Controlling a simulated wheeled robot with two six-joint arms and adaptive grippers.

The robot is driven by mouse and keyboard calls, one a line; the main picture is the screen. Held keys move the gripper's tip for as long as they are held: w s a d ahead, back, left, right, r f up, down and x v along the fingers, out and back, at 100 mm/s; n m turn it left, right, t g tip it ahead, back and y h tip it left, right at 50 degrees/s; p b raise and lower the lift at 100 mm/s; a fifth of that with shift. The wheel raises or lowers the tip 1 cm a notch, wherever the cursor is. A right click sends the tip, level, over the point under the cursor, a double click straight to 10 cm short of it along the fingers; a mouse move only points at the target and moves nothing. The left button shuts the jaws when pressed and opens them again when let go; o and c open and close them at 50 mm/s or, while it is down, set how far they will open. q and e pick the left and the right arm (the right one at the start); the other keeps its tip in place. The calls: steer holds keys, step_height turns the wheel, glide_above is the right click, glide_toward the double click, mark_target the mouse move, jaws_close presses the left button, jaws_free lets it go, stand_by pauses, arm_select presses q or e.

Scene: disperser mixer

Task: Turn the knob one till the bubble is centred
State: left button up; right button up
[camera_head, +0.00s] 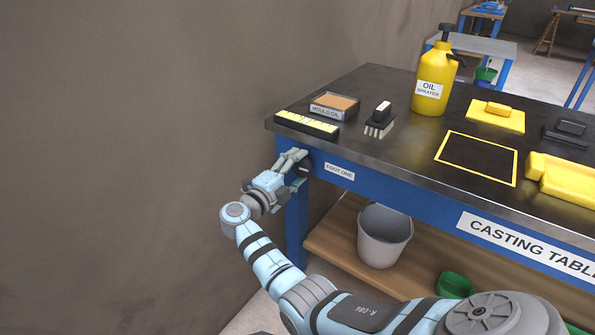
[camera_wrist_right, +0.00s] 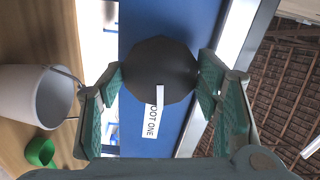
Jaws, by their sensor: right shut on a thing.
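The knob (camera_head: 305,168) is black and sits on the blue front edge of the table near its left corner, beside the label FOOT ONE. In the wrist view the knob (camera_wrist_right: 158,62) is many-sided, with a white pointer mark at its lower edge. My right gripper (camera_head: 296,162) is shut on the knob, its green-padded fingers on either side in the wrist view (camera_wrist_right: 161,78). A long level (camera_head: 307,125) with a pale yellow top and dark lines lies at the table's left corner. Its bubble is too small to make out. My left gripper is out of view.
The dark casting table (camera_head: 388,150) carries a mould oil box (camera_head: 334,106), a brush (camera_head: 380,120), a yellow oil sprayer (camera_head: 434,85) and yellow blocks. A grey bucket (camera_head: 384,240) stands on the shelf below. A brown wall is at the left.

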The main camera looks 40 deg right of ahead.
steer(key=shift+m, duration=0.7)
steer(key=o, duration=1.2)
steer(key=shift+c, duration=0.2)
steer(key=v, duration=0.7)
steer(key=shift+a, duration=0.3)
